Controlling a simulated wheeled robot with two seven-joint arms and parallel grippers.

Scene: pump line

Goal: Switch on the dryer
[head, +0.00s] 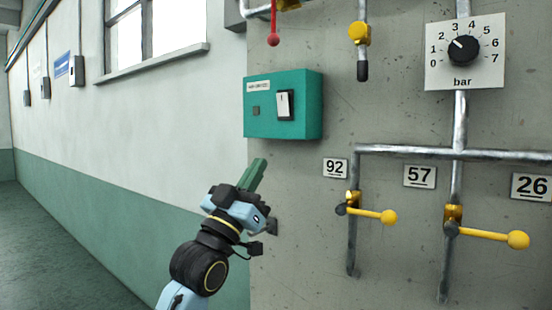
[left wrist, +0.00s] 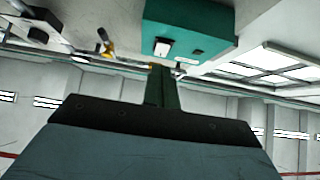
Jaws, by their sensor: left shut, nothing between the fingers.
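A teal box (head: 262,117) is fixed to the grey wall in the head view, with a white rocker switch (head: 285,105) on its front. A small label sits at its upper left, too small to read surely. My left gripper (head: 259,172) is shut and empty, below the box and apart from it, with its green fingers pointing up. In the left wrist view the teal box (left wrist: 190,22) and its switch (left wrist: 163,48) show beyond the shut fingers (left wrist: 160,76). My right gripper is in neither view.
Valves with yellow-knobbed levers (head: 388,216) (head: 517,239) stick out on pipes right of my left gripper, under plates 92 and 57. A bar dial (head: 463,50) hangs at upper right. A red-knobbed lever (head: 273,40) is above the box. The floor at left is clear.

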